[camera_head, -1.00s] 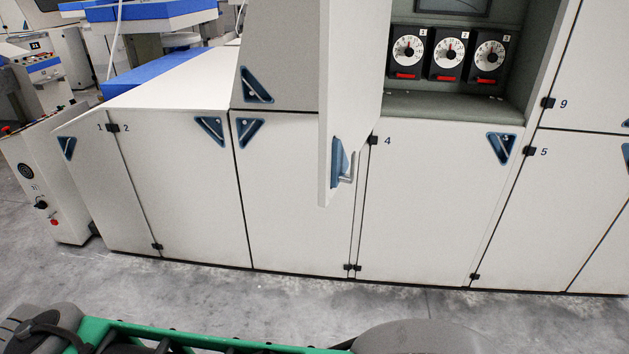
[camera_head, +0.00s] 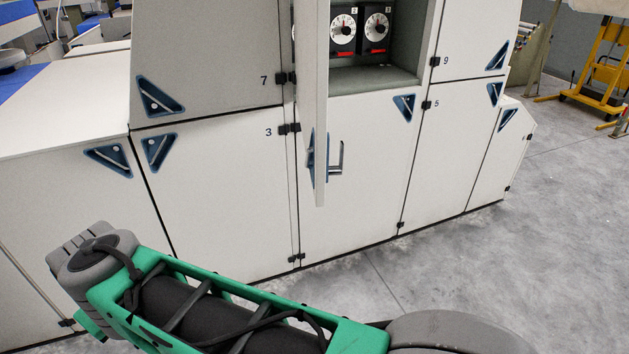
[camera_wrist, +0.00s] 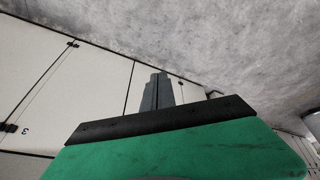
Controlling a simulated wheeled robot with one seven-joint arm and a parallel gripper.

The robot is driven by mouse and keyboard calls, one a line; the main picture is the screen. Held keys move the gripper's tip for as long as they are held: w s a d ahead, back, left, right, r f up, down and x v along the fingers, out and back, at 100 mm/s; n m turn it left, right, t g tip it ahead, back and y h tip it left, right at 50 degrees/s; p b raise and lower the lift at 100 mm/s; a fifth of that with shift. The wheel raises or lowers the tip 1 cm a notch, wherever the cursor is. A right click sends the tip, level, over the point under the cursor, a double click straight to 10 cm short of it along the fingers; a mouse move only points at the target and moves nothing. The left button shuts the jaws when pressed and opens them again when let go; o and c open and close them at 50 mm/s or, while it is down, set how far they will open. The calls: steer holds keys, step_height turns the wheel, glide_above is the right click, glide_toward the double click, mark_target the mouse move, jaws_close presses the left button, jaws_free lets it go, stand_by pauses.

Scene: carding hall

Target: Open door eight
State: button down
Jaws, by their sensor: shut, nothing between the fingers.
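A tall pale door panel (camera_head: 313,90) stands swung out from the upper row of the machine, seen almost edge-on. No number is readable on it, but it stands between the doors marked 7 and 9, so it is likely door eight. Its blue recess and grey lever handle (camera_head: 336,160) are at its lower end. Behind it the bay with white dials (camera_head: 343,30) is uncovered. My gripper (camera_wrist: 157,78) is shut and empty in the wrist view, over lower white panels and floor, not touching the door as far as I see. It is outside the head view.
Door 7 (camera_head: 205,55), door 3 (camera_head: 215,200), door 5 (camera_head: 445,150) and door 9 (camera_head: 475,40) are closed around the bay. Grey floor (camera_head: 550,230) is free at the right. A yellow trolley (camera_head: 600,75) stands at the far right.

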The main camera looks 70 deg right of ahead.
steer(key=s+d+r+m+g+h, duration=0.1)
steer(key=d+r+m+g+h, duration=0.25)
steer(key=d, duration=0.95)
steer(key=s+d+r+m+h, duration=0.15)
steer(key=d+r+m, duration=0.25)
steer(key=d+r, duration=0.55)
steer(key=s+d+m+g, duration=0.3)
steer(key=s+d+m, duration=0.3)
steer(key=d, duration=0.4)
steer(key=s+d+f+n+b, duration=0.1)
steer(key=s+d+f, duration=0.5)
steer(key=d, duration=0.1)
steer(key=shift+s+f+h+b, duration=0.4)
